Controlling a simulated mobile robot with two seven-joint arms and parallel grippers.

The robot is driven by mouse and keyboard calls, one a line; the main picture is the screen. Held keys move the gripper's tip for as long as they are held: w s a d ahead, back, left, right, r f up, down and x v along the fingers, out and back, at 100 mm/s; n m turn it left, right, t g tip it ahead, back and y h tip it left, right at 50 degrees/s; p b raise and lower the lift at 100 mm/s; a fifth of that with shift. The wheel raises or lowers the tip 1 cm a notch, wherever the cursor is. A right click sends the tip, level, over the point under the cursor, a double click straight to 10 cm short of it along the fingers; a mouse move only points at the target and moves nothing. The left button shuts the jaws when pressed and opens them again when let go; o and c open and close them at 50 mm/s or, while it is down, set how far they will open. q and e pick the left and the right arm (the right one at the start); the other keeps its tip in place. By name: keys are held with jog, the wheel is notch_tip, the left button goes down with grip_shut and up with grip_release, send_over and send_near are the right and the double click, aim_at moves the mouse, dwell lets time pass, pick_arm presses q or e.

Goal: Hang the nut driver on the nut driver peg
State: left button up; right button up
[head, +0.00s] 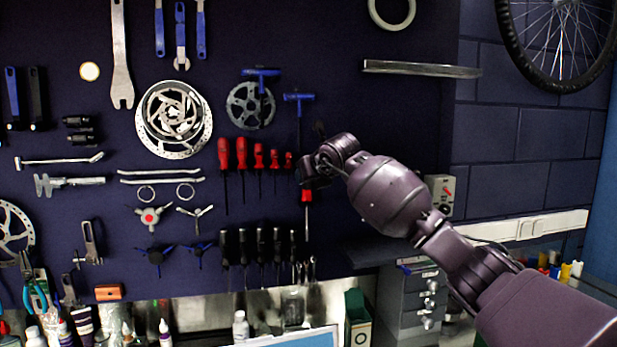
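A red-handled driver with a pale shaft (307,195), which I take as the nut driver, points straight down in front of the dark tool wall. My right gripper (307,178) comes in from the right and is at the top of its handle. It appears shut on the handle, though the fingers are dark and hide the upper part. The driver sits just right of and lower than a row of red-handled screwdrivers (240,153). I cannot make out an empty peg. My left gripper is not in view.
Blue T-handle tools (298,97) hang just above the gripper. Black-handled drivers (260,243) hang below left. A metal shelf bar (420,69) juts out at upper right. Bottles (240,326) and a grey drawer unit (410,300) stand below.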

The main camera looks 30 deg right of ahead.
dwell(0.4)
jog(key=o, duration=0.8)
jog(key=shift+o, duration=1.2)
jog(key=shift+d, duration=0.1)
jog(key=shift+f, duration=0.1)
